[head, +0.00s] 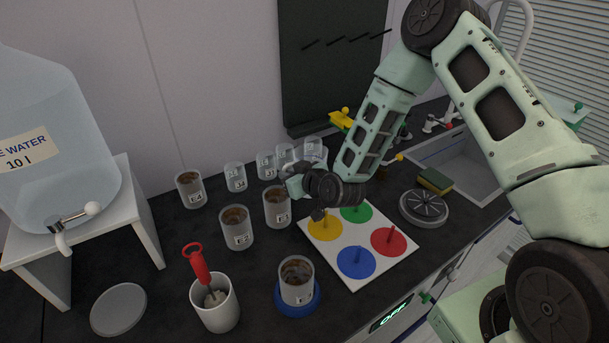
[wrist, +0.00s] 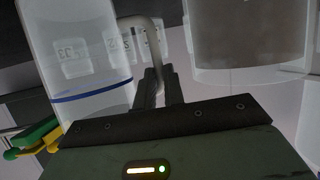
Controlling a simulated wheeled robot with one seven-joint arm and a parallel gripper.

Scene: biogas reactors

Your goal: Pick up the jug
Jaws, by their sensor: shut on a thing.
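The jug (wrist: 80,75) is a clear vessel with a blue line around it, at the left of the wrist view. Its pale curved handle (wrist: 150,32) reaches down between my fingers. My gripper (wrist: 162,88) is shut on that handle. In the head view my gripper (head: 297,184) is over the counter behind the coloured board, and the clear jug (head: 314,148) shows just behind it, partly hidden. I cannot tell whether the jug touches the counter.
A beaker with brown contents (head: 277,207) stands close to my gripper; others stand left of it. Small numbered beakers (head: 265,165) line the wall. The board with coloured discs (head: 375,275), a round grey device (head: 423,207) and a sink (head: 465,165) lie to the right.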

